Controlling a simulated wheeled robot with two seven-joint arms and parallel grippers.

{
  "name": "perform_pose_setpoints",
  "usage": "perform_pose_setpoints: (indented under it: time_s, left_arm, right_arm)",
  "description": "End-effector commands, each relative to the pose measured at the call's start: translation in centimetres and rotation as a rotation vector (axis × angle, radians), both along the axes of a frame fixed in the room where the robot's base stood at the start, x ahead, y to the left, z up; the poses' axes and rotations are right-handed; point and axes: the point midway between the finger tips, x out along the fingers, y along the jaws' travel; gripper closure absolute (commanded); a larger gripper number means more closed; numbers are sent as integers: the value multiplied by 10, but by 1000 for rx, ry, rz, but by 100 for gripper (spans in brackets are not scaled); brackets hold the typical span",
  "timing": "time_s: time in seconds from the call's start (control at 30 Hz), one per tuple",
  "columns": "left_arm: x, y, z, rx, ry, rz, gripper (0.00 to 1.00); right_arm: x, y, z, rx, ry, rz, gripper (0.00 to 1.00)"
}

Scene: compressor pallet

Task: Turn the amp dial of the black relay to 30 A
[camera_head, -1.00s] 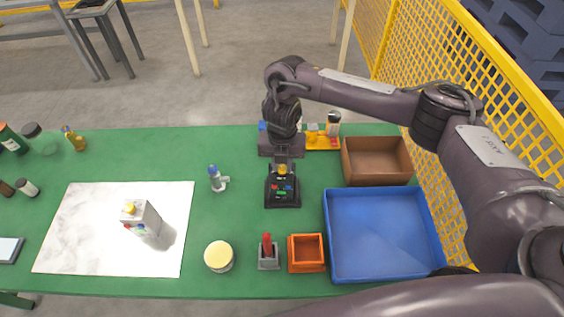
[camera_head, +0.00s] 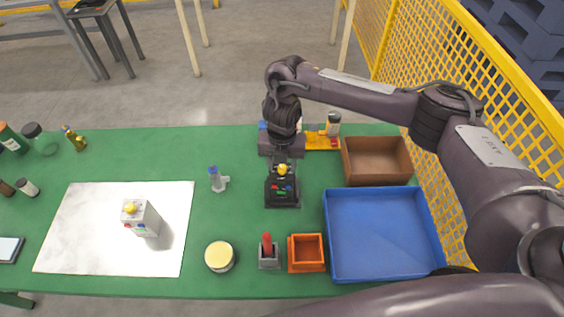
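The black relay (camera_head: 282,195) stands on the green table, right of the middle, with small coloured buttons on its front. A white box-shaped unit with a yellow knob (camera_head: 140,218) stands on the white sheet at left. My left gripper is not in view.
A blue tray (camera_head: 330,230), a brown bin (camera_head: 376,182) and an orange box (camera_head: 306,267) stand at right. A red-handled switch (camera_head: 268,262) and a yellow-lidded jar (camera_head: 220,257) are in front. A small bottle (camera_head: 216,179) stands left of the relay. A yellow mesh fence (camera_head: 470,95) borders the right.

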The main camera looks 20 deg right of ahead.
Motion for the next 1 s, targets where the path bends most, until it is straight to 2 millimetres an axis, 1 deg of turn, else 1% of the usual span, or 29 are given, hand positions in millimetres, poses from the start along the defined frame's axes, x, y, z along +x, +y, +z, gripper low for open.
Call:
perform_pose_setpoints:
  time_s: [0.27, 0.37, 0.6, 0.7, 0.83, 1.0]
  left_arm:
    - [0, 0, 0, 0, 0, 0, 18]
    - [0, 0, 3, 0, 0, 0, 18]
    - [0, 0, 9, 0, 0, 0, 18]
    - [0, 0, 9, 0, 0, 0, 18]
    - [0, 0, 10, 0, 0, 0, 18]
    - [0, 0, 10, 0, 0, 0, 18]
  right_arm:
    - [0, 0, 1, -1, 0, 1, 55]
    - [1, 0, 11, -1, -3, 3, 55]
    - [1, 0, 50, -2, -6, 4, 55]
    - [1, 0, 63, -2, -4, 2, 55]
    - [0, 0, 74, 0, -1, 1, 55]
    - [0, 0, 78, -1, 0, 0, 55]
